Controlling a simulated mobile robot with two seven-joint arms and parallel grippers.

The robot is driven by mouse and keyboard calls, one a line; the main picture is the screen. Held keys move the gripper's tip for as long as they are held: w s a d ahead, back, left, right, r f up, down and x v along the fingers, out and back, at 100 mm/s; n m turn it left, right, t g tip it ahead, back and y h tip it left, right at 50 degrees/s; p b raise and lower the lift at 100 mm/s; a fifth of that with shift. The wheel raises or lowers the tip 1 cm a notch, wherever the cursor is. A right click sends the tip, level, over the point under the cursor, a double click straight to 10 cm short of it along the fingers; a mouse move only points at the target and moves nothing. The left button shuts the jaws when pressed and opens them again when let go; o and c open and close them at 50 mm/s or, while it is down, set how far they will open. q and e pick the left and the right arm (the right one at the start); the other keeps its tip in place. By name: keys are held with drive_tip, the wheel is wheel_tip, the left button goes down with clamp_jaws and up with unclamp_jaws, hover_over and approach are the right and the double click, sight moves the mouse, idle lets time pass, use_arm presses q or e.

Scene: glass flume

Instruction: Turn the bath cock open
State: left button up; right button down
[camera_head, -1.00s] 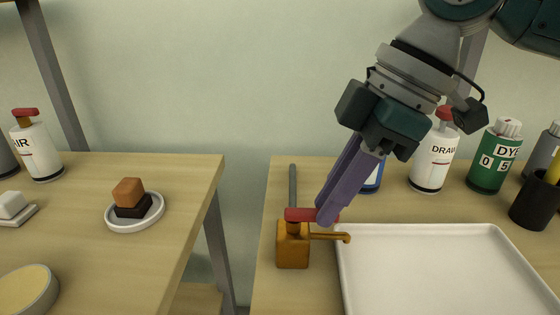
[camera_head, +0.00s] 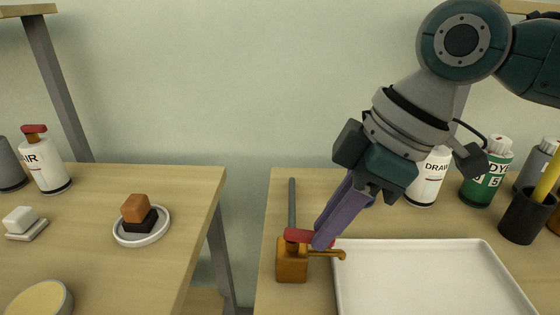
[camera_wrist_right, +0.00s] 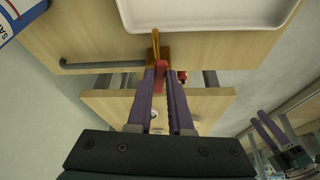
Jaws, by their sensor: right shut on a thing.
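The bath cock is a brass block (camera_head: 292,266) with a red lever handle (camera_head: 298,235) on top and a thin brass spout (camera_head: 328,253) pointing right toward a white tray. A grey pipe runs back from it. My right gripper (camera_head: 322,240) comes down from the upper right, its purple fingers shut on the red handle. In the right wrist view the red handle (camera_wrist_right: 161,75) lies between the two fingertips (camera_wrist_right: 160,72). The fingers hide part of the handle. My left gripper (camera_wrist_right: 268,128) shows small at the lower right of the wrist view, its two purple fingers apart.
The white tray (camera_head: 338,290) lies right of the cock. Behind it stand a DRAW bottle (camera_head: 428,180), a green DYE bottle (camera_head: 486,178) and a black cup (camera_head: 526,218). A gap separates the left table (camera_head: 150,270), which holds a saucer (camera_head: 141,240) with stacked blocks.

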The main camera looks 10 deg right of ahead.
drive_tip(key=a+m+h+p, duration=0.1)
drive_tip(key=m+p, duration=0.2)
drive_tip(key=p, duration=0.1)
drive_tip(key=s+a+m+t+h+p, duration=0.1)
drive_tip(key=m+p, duration=0.3)
drive_tip(key=p, duration=0.1)
drive_tip(key=s+a+m+t+h+p, duration=0.1)
drive_tip(key=m+p, duration=0.2)
drive_tip(key=p, duration=0.2)
drive_tip(key=shift+s+a+r+m, duration=0.1)
drive_tip(key=shift+s+r+m, duration=0.1)
drive_tip(key=shift+m, duration=0.2)
drive_tip(key=shift+a+f+m+t+h+p, duration=0.1)
drive_tip(key=shift+a+m+h+p, duration=0.15)
drive_tip(key=shift+m, duration=0.35)
drive_tip(key=shift+a+m+t+h+p, duration=0.1)
drive_tip(key=shift+m+h, duration=0.25)
drive_tip(key=shift+m, duration=0.25)
drive_tip(key=shift+a+f+m+t+h+p, duration=0.1)
drive_tip(key=shift+a+m+h+p, duration=0.15)
drive_tip(key=shift+m, duration=0.35)
drive_tip(key=c, duration=0.8)
unclamp_jaws()
